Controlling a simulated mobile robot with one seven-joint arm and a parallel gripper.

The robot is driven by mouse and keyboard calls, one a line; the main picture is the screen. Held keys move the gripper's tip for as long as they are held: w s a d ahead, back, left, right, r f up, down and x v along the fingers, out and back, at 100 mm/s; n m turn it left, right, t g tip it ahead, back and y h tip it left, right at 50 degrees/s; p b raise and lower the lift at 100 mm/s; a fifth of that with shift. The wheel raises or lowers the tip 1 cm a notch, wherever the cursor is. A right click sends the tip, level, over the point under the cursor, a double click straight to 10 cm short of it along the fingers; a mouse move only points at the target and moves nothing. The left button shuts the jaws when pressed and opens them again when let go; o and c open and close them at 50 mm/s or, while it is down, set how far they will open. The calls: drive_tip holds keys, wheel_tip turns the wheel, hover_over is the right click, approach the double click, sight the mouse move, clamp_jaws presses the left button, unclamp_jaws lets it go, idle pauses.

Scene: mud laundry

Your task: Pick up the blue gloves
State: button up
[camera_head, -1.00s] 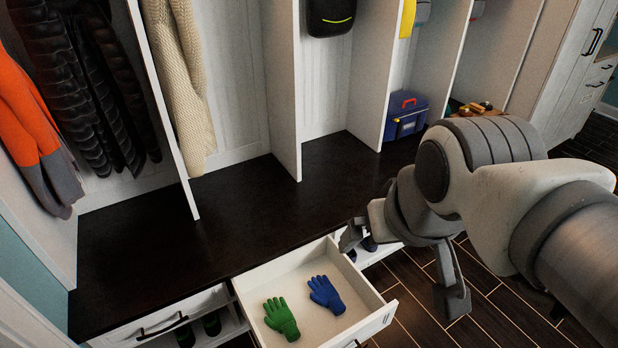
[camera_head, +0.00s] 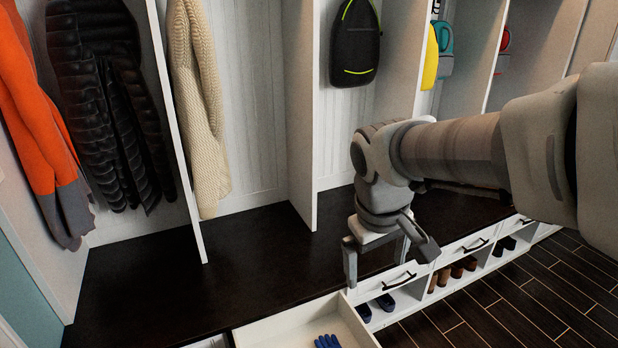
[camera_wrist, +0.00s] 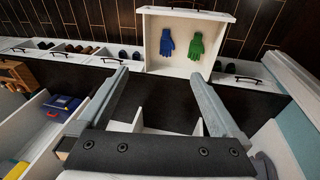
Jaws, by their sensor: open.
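The blue gloves (camera_wrist: 167,43) lie flat in an open white drawer (camera_wrist: 182,66), beside a pair of green gloves (camera_wrist: 196,46). In the head view only a small blue part (camera_head: 327,341) shows at the bottom edge, in the drawer (camera_head: 290,326). My gripper (camera_head: 378,262) is open and empty above the dark bench, behind and to the right of the drawer. In the wrist view my gripper's fingers (camera_wrist: 160,88) are spread wide, with the drawer beyond their tips.
The dark bench (camera_head: 240,262) has free room. Upright dividers (camera_head: 300,120) stand behind it. A beige sweater (camera_head: 196,110), a dark jacket (camera_head: 100,100) and a black backpack (camera_head: 355,45) hang there. Shoes (camera_head: 455,270) sit in cubbies below.

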drive_tip(key=w+a+f+n+g+h+b, duration=0.1)
drive_tip(key=w+a+f+n+h+b, duration=0.2)
drive_tip(key=f, duration=0.6)
drive_tip(key=w+a+f+n+g+h+b, duration=0.1)
drive_tip(key=w+a+f+n+b, duration=0.1)
drive_tip(key=w+f, duration=0.6)
drive_tip(key=w+a+f+n+h+b, duration=0.1)
drive_tip(key=w+a+f+n+b, duration=0.15)
drive_tip(key=f, duration=0.85)
drive_tip(key=a+f+n+t+h+b, duration=0.2)
drive_tip(key=f+n+t+h+b, duration=0.3)
drive_tip(key=f, duration=1.3)
drive_tip(key=a+f+n+h+b, duration=0.1)
drive_tip(key=a+f+n+b, duration=0.35)
drive_tip(key=f, duration=1.25)
drive_tip(key=shift+n, duration=0.8)
drive_tip(key=x, duration=0.9)
drive_tip(key=s+b+x, duration=0.1)
drive_tip(key=x, duration=0.3)
drive_tip(key=shift+d, duration=0.45)
drive_tip(key=shift+w+d+f+b, duration=0.15)
drive_tip(key=shift+d+f+b, duration=0.15)
drive_tip(key=shift+d, duration=0.15)
drive_tip(key=b+x, duration=0.1)
drive_tip(key=x, duration=0.3)
drive_tip(key=c, duration=1.4)
